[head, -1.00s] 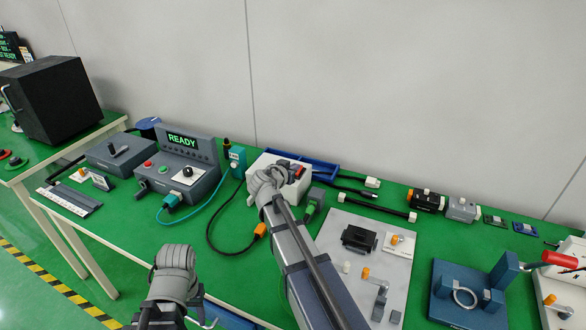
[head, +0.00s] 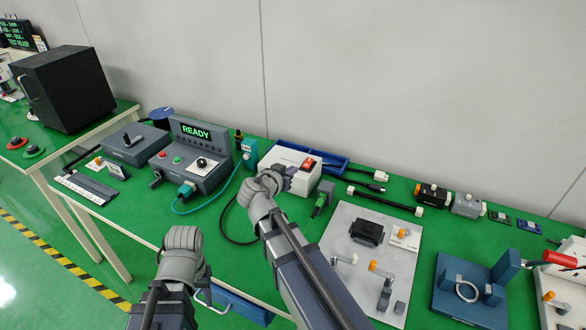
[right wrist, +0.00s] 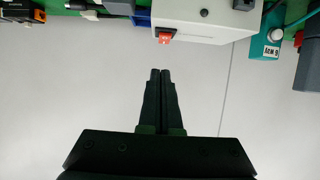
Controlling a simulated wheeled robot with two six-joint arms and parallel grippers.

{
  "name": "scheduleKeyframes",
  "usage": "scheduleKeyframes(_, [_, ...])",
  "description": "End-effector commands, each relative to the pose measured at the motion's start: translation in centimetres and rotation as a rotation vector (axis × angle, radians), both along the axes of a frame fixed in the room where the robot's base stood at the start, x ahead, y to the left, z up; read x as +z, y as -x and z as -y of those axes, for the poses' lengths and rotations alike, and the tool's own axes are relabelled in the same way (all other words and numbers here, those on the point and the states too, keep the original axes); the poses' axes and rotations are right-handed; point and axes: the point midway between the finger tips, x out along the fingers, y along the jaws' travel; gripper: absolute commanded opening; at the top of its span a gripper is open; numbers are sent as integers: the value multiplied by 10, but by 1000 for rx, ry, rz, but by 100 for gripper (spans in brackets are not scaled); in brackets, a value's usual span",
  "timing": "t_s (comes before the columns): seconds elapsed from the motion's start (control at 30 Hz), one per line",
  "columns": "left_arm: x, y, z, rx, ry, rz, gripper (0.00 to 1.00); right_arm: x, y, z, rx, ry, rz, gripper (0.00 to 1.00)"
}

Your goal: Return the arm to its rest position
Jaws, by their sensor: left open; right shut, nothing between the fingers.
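My right arm reaches up the middle of the head view, its gripper (head: 280,178) in front of the white box with a red switch (head: 307,163). In the right wrist view the two dark fingers of this gripper (right wrist: 160,74) are together with nothing between them. They point toward the white box (right wrist: 205,20), with a visible gap before its red switch. My left gripper (head: 184,238) is low at the left, in front of the table's front edge, and holds nothing visible. Its fingertips are hard to make out.
The green table (head: 130,205) carries a grey READY console (head: 205,160), a teal plug unit (head: 250,152), a grey plate with fittings (head: 345,225) and a blue fixture (head: 470,290). A blue tray (head: 330,163) lies behind the white box. Cables lie near my right arm.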

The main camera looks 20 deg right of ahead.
Motion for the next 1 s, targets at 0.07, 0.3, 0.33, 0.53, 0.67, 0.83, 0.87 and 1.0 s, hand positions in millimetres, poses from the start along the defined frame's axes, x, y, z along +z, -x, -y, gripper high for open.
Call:
scheduleKeyframes(0.07, [0,0,0,0,0,0,50,0,0,0,0,0,0,0])
scheduleKeyframes(0.3, [0,0,0,0,0,0,50,0,0,0,0,0,0,0])
scheduleKeyframes(0.33, [0,0,0,0,0,0,50,0,0,0,0,0,0,0])
scheduleKeyframes(0.53, [9,0,0,0,0,0,50,-15,21,-22,36,-25,-155,0])
scheduleKeyframes(0.67, [21,0,0,0,0,0,50,-45,64,-67,158,-77,-461,0])
scheduleKeyframes(0.83, [35,0,0,0,0,0,50,-77,133,-139,457,-156,-878,0])
scheduleKeyframes(0.87, [37,0,0,0,0,0,50,-80,145,-151,517,-168,-939,0])
scheduleKeyframes(1.0, [43,0,0,0,0,0,50,-86,190,-193,767,-211,-1147,0])
